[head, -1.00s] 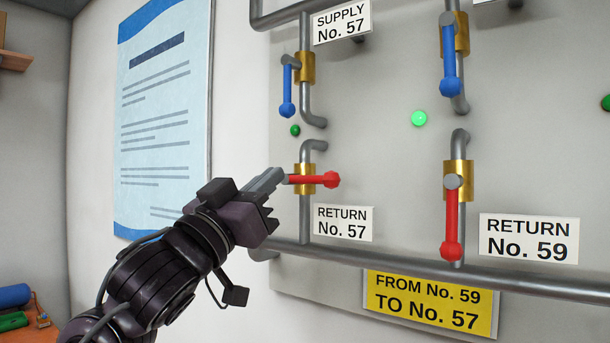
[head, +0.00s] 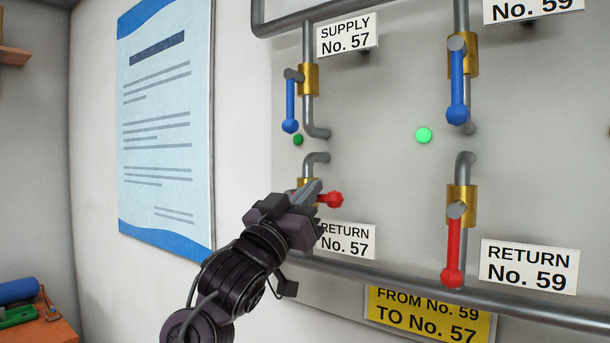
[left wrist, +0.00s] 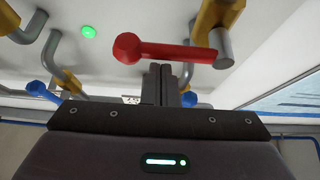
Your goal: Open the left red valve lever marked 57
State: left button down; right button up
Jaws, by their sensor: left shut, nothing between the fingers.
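The red lever marked 57 (head: 330,199) points sideways to the right, across its vertical pipe, above the RETURN No. 57 label (head: 347,241). My left gripper (head: 316,186) is shut and empty. In the head view its fingers overlap the lever's arm and hide most of it and part of the brass valve body (head: 302,184). In the left wrist view the red lever (left wrist: 175,51) lies crosswise just beyond the closed fingertips (left wrist: 168,68). I cannot tell whether they touch it. My right gripper is not in view.
A blue lever (head: 290,105) hangs down above, on the SUPPLY No. 57 valve. The red lever of No. 59 (head: 453,250) hangs down to the right. A horizontal pipe (head: 420,283) runs below. A green light (head: 424,135) glows on the panel.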

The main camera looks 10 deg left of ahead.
pick_arm(q)
jog(key=shift+d+f, duration=0.1)
jog(key=shift+f, duration=0.05)
jog(key=shift+f+m+g+h+b, duration=0.15)
jog(key=shift+f+m+g+h, duration=0.1)
jog(key=shift+m+h, duration=0.3)
jog(key=shift+f+m+g+h+b, duration=0.15)
jog(key=shift+m+g+h, duration=0.15)
jog(key=shift+m, duration=0.45)
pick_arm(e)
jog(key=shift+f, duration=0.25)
pick_arm(q)
jog(key=w+a+f+m+g+h, duration=0.1)
jog(key=a+f+m+g+h, duration=0.1)
jog(key=m, duration=0.6)
jog(key=w+a+f+m+g+h+b, duration=0.1)
jog(key=a+f+m+g+h, duration=0.2)
jog(key=m+g, duration=0.3)
jog(key=shift+f+m+g, duration=0.35)
jog(key=shift+f+m, duration=0.3)
jog(key=shift+m, duration=1.15)
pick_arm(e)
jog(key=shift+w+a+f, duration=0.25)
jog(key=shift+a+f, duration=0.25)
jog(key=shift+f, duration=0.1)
